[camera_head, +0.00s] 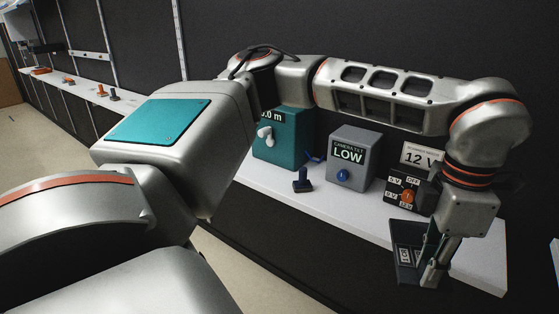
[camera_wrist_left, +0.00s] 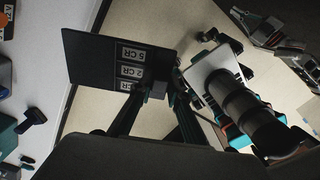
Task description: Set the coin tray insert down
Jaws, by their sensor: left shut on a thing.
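The coin tray insert (camera_head: 404,240) is a dark flat tray with white labels. In the head view it hangs steeply tilted at the shelf's front edge, its lower part overlapping that edge. My left gripper (camera_head: 437,262) is shut on its right side. In the left wrist view the tray (camera_wrist_left: 85,62) shows labels reading 5 CR and 2 CR, with a third partly hidden. The left fingers (camera_wrist_left: 155,92) reach its near edge, and floor shows around it. What seems to be my right gripper (camera_wrist_left: 252,22) is at the upper right there, its jaws unclear.
The white shelf (camera_head: 345,207) holds a teal box (camera_head: 285,150), a grey box marked LOW (camera_head: 352,157), a dark switch box (camera_head: 407,193) with an orange knob and a small dark stamp-like object (camera_head: 302,182). A 12 V sign (camera_head: 421,156) stands behind. Bare shelf lies at the right end.

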